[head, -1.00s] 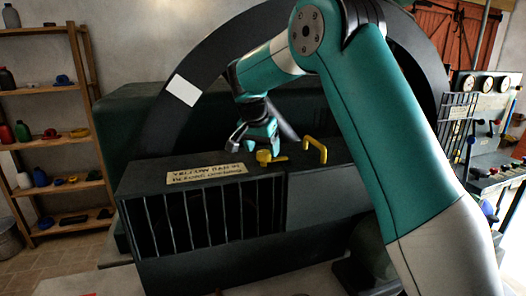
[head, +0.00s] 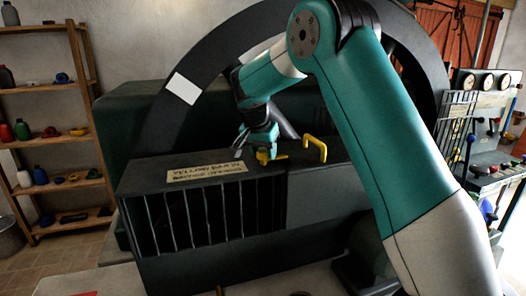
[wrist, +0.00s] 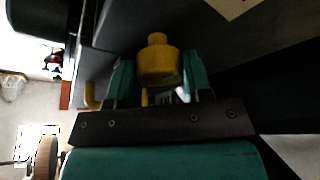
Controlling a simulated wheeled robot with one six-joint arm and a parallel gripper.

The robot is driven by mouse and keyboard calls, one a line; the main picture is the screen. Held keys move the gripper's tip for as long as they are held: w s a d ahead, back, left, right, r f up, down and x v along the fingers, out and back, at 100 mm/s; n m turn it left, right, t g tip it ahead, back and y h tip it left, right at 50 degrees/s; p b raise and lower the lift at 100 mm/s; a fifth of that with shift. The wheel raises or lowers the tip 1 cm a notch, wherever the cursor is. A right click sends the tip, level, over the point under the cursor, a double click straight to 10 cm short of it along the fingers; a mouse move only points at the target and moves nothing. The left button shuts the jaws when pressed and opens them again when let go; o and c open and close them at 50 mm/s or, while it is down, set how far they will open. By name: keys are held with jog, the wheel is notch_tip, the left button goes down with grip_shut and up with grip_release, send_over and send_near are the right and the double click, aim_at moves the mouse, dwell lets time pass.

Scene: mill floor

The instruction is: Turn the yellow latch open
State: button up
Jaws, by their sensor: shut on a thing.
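The yellow latch (head: 264,157) sits on top of the dark barred guard box (head: 300,205), just left of a yellow handle. My gripper (head: 257,146) has come down over the latch and is shut on it. In the wrist view the latch's round yellow knob (wrist: 158,62) stands between my two teal fingers (wrist: 158,75). The latch's arm is mostly hidden by the fingers, so its exact angle cannot be told.
A yellow U-shaped handle (head: 316,148) stands close on the right, also at the left in the wrist view (wrist: 93,96). A label plate (head: 207,173) lies on the box top. A large dark wheel (head: 178,70) rises behind. Shelves (head: 55,185) stand left.

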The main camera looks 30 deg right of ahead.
jog(key=n+t+b, duration=0.1)
jog(key=n, duration=0.2)
jog(key=shift+d+n+y+b, duration=0.1)
jog(key=shift+n+y+b, duration=0.3)
jog(key=n, duration=0.2)
jog(key=n+t+y, duration=0.1)
jog(key=n, duration=0.1)
jog(key=shift+y+b, duration=0.3)
jog(key=shift+b, duration=0.05)
jog(key=n+y, duration=0.1)
jog(key=n, duration=0.4)
jog(key=shift+d+y, duration=0.1)
jog(key=shift+y, duration=0.3)
jog(key=n+y+p, duration=0.1)
jog(key=n, duration=0.3)
jog(key=shift+n+y, duration=0.4)
jog(key=o, duration=0.9)
